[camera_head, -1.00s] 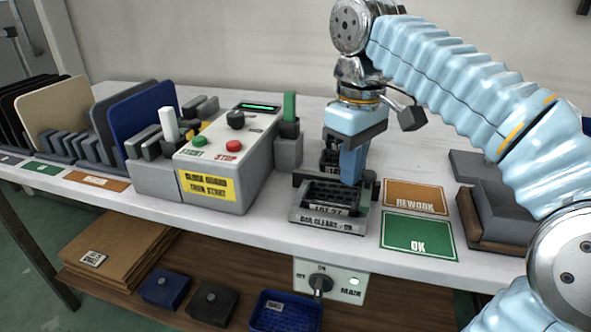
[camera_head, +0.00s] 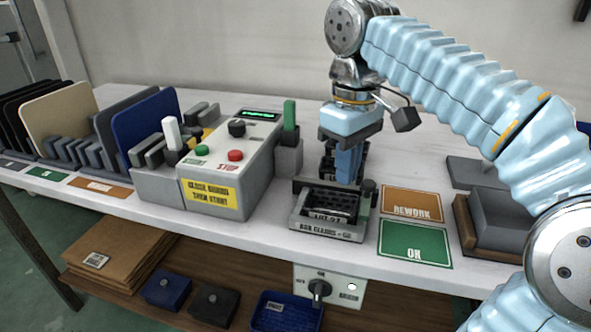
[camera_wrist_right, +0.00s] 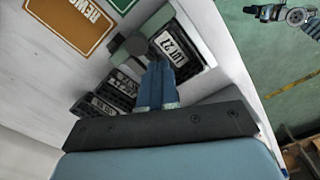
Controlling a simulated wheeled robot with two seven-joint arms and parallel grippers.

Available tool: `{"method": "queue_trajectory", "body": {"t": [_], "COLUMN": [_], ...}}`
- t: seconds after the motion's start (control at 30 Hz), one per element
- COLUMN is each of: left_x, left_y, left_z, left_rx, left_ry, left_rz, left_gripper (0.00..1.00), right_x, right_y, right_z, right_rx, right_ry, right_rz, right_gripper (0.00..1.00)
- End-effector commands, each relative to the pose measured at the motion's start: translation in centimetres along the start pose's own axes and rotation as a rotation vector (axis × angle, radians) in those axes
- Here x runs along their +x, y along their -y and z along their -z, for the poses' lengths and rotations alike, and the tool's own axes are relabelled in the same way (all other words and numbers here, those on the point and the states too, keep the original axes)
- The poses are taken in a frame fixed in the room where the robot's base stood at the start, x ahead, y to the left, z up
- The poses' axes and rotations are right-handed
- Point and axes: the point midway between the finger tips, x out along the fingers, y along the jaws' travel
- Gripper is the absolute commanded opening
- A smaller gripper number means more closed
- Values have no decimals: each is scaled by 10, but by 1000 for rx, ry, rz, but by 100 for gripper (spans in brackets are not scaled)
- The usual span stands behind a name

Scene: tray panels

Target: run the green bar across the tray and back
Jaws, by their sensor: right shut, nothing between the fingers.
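A green bar (camera_head: 289,114) stands upright in a grey block just right of the control box. The grey tray (camera_head: 329,233) is marked LOT 27 and sits at the table's front, with dark cells inside; it also shows in the right wrist view (camera_wrist_right: 180,48). A dark crossbar runs along its back edge, with a round knob at the right. My right gripper (camera_head: 346,181) points down at the tray's back edge, shut and empty; I cannot tell if it touches. Its fingers show in the right wrist view (camera_wrist_right: 156,68). My left gripper seems to show small in that view's corner, its jaws unclear.
The control box (camera_head: 212,194) has red and green buttons. A REWORK sign (camera_head: 412,204) and green OK sign (camera_head: 414,243) lie right of the tray. More labelled trays (camera_wrist_right: 100,104) stand behind it. Grey blocks (camera_head: 500,215) are at the far right. A blue bin (camera_head: 288,312) is below.

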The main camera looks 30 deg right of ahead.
Motion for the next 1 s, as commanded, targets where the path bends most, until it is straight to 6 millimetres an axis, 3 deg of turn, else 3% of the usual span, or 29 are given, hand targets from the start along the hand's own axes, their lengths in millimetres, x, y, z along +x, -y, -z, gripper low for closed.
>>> {"method": "queue_trajectory", "body": {"t": [0.03,0.3,0.53,1.0], "left_x": [-10,-27,-23,-23], "left_y": [-4,-10,-9,-9], "left_z": [0,0,0,0], "left_rx": [0,0,0,0], "left_ry": [0,0,0,0], "left_rz": [0,0,0,0], "left_gripper": [43,43,43,43], "right_x": [-10,-34,-48,-53], "right_y": [0,0,0,0], "right_z": [0,0,0,0], "right_rx": [0,0,0,0], "right_ry": [0,-1,-2,0], "right_rz": [0,0,-1,0], "right_gripper": [0,0,0,0]}}
